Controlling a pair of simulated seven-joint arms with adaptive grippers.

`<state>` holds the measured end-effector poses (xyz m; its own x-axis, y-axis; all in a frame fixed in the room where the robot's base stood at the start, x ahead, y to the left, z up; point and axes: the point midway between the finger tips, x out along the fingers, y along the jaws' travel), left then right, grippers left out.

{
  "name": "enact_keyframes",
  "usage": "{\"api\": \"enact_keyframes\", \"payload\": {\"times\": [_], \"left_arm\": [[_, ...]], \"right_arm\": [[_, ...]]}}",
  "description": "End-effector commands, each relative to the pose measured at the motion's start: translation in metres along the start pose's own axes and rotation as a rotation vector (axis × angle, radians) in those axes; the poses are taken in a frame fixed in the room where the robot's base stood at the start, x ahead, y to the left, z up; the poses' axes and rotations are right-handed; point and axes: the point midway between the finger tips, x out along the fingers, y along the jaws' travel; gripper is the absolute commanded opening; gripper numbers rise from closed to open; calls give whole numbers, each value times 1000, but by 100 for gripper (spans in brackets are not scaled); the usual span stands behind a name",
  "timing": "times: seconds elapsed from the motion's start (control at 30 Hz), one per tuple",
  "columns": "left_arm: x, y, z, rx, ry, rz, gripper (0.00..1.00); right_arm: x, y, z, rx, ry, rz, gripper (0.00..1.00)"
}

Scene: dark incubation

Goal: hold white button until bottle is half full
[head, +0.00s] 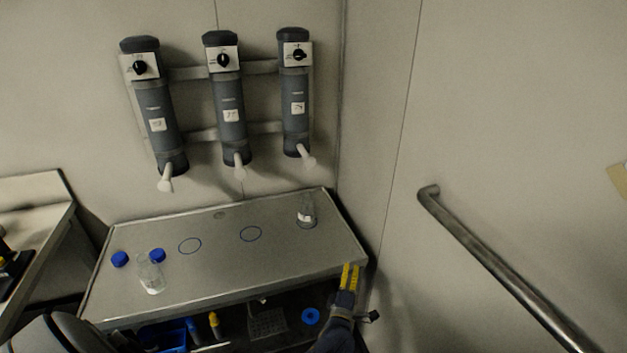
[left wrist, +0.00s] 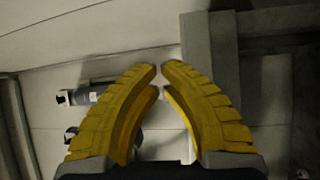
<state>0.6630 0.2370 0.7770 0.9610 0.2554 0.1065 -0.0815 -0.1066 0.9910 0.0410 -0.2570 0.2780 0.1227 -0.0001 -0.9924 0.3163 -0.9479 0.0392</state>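Three grey dispensers hang on the back wall, each with a white button-like piece at its lower end: left (head: 166,184), middle (head: 240,172) and right (head: 307,161). A clear bottle (head: 307,212) stands upright on the bench below the right dispenser. Its fill level is too small to tell. Another clear bottle (head: 151,277) stands at the front left of the bench.
A shelf below holds a blue bin (head: 165,336) and a rack (head: 267,323). A metal rail (head: 490,262) runs along the right wall.

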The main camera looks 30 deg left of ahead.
Motion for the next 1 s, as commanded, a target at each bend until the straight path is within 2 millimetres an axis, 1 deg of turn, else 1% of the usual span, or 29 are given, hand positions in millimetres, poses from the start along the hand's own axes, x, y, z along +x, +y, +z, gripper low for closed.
{"api": "enact_keyframes", "payload": {"times": [0.03,0.07,0.1,0.17,0.2,0.3,0.4,0.53,0.6,0.7,0.8,1.0], "left_arm": [[16,34,-7,-107,50,51,0],[24,52,-12,-174,80,76,0],[33,77,-20,-266,119,113,0],[46,112,-34,-417,179,166,0],[53,136,-44,-528,218,201,0],[65,183,-69,-807,313,274,0],[72,210,-90,-1055,394,318,0],[77,229,-106,-1306,473,347,0],[78,233,-111,-1403,504,352,0],[80,237,-115,-1499,535,356,0],[80,238,-116,-1552,552,356,0],[80,239,-117,-1573,558,356,0]], "right_arm": [[0,0,0,0,0,0,44],[0,0,0,0,0,0,44],[0,0,0,0,0,0,44],[0,0,0,0,0,0,44],[0,0,0,0,0,0,44],[0,0,0,0,0,0,44],[0,0,0,0,0,0,44],[0,0,0,0,0,0,44],[0,0,0,0,0,0,44],[0,0,0,0,0,0,44],[0,0,0,0,0,0,44],[0,0,0,0,0,0,44]]}}
